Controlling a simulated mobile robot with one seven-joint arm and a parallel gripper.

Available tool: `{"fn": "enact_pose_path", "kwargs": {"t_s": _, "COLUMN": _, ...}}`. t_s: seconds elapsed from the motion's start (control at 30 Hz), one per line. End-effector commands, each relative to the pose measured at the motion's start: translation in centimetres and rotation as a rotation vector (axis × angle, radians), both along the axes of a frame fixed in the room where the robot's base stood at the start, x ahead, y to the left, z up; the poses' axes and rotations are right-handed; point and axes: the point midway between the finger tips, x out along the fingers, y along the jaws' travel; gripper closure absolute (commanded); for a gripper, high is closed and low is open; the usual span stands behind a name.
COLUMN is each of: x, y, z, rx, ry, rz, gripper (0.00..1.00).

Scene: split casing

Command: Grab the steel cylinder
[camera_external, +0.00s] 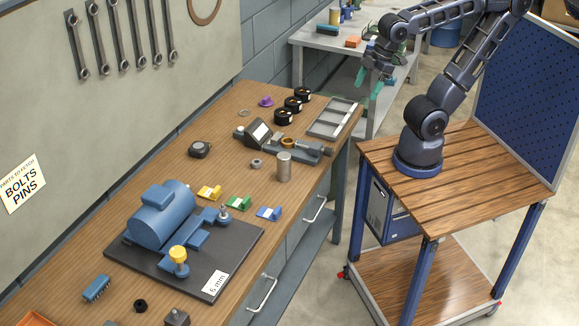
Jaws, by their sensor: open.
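The steel cylinder (284,167) stands upright on the wooden workbench, near its front edge, just in front of a grey vise-like tool. My gripper (369,82) has green fingers and is open and empty. It hangs in the air at the upper right, beyond the far right end of the workbench and well away from the cylinder. My arm rises from a wood-topped cart to the right of the bench.
A grey vise-like tool (300,146) lies just behind the cylinder. A small grey ring (256,164) lies to its left. Yellow, green and blue blocks (239,202) and a blue casing on a dark plate (225,262) stand nearer. A grey tray (333,119) lies at the far end.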

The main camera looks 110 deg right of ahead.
Motion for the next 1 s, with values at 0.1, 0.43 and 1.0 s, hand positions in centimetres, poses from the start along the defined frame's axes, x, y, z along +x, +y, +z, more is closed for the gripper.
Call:
{"fn": "enact_pose_path", "kwargs": {"t_s": 0.1, "x": 2.5, "y": -0.4, "z": -0.5, "rx": -0.048, "ry": 0.039, "rz": 0.112, "gripper": 0.30}}
{"fn": "enact_pose_path", "kwargs": {"t_s": 0.43, "x": 9.5, "y": -1.6, "z": -3.0, "rx": -0.163, "ry": 0.132, "rz": 0.462, "gripper": 0.30}}
{"fn": "enact_pose_path", "kwargs": {"t_s": 1.0, "x": 20.6, "y": -4.8, "z": -11.6, "rx": -0.269, "ry": 0.264, "rz": 1.089, "gripper": 0.30}}
